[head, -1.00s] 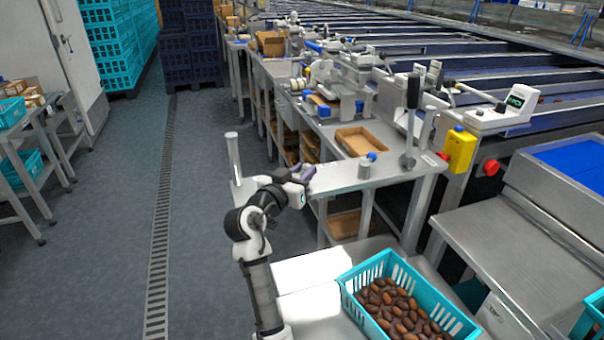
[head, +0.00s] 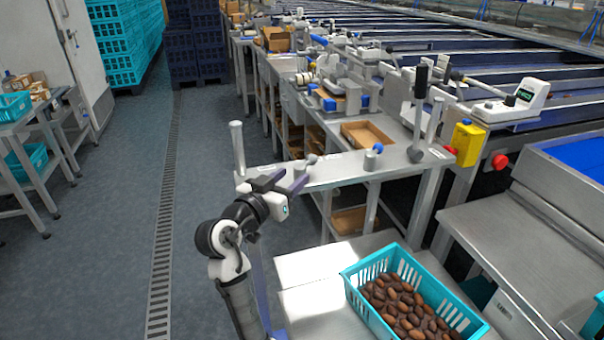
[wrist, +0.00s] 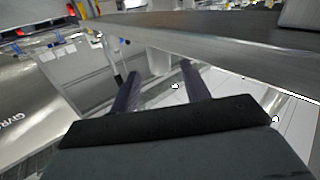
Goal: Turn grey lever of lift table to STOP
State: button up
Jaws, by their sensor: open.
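A small lever with a grey round knob (head: 312,159) stands at the near left edge of the steel worktable (head: 335,172) in the head view. Its lower part is close to my gripper and partly hard to make out. My gripper (head: 282,182) is open and empty, just left of and nearer than the knob, and apart from it. In the wrist view its two dark fingers (wrist: 160,86) are spread, with nothing held between them. No STOP mark is readable. I cannot confirm which way the lever points or whether it is the lift table's lever.
A similar blue-knobbed lever (head: 376,152) stands to the right. A turquoise crate of dates (head: 349,273) sits in front.

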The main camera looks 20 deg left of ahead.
jog(key=b+v, duration=0.1)
jog(key=v, duration=0.5)
dwell(0.3)
